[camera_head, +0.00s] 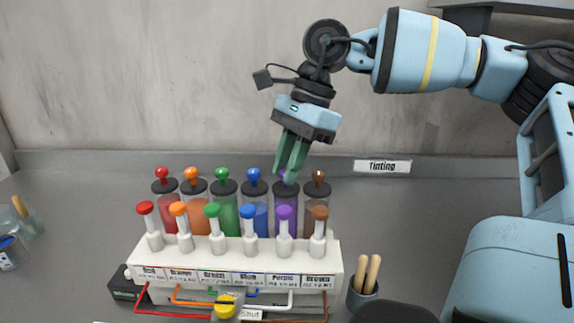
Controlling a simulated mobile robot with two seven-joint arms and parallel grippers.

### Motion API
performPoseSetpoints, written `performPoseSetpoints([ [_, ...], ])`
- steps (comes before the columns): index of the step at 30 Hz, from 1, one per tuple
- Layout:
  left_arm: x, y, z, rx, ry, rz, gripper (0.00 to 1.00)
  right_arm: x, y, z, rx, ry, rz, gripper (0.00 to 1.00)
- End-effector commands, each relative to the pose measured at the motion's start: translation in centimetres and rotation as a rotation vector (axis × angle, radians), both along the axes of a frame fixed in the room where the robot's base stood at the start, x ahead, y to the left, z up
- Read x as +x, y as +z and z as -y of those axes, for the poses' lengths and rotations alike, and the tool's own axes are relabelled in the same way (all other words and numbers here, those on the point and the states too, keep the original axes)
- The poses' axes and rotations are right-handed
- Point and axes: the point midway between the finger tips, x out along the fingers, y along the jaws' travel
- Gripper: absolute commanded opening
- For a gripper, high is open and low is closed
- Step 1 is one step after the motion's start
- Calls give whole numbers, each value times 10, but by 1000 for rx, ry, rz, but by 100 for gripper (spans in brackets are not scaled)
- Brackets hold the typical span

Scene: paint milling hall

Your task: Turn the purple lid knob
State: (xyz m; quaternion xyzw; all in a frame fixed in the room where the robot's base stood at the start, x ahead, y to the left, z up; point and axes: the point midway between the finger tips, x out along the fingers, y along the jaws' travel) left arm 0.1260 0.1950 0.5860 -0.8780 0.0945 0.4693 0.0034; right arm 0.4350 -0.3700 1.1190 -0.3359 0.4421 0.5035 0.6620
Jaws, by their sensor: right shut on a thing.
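The purple canister (286,196) stands in the back row of the rack, between the blue and brown ones, with a dark lid on top. Its purple lid knob (282,174) is mostly hidden behind my fingers; only bits of purple show. My right gripper (289,172) reaches down from above, its green fingers shut on the knob. The purple-capped front plunger (284,213) stands upright in front of the canister, apart from the gripper. My left gripper is not in view.
Red, orange, green, blue and brown canisters with knobs stand close beside the purple one. The white rack (235,263) holds a front row of coloured plungers. A cup with wooden sticks (363,288) is at right. Open counter lies right of the rack, below the Tinting sign (382,166).

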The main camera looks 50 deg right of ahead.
Motion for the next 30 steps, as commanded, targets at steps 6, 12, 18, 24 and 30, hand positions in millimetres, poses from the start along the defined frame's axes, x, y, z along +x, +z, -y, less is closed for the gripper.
performPoseSetpoints([
  [6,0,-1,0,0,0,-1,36,0,0,0,-2,21,1,0],
  [12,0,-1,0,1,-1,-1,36,0,1,0,-2,21,1,0],
  [18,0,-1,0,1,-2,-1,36,0,0,0,-2,21,2,32],
  [24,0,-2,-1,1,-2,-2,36,0,0,0,-2,20,0,42],
  [30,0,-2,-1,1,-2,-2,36,0,2,1,-1,20,1,42],
])
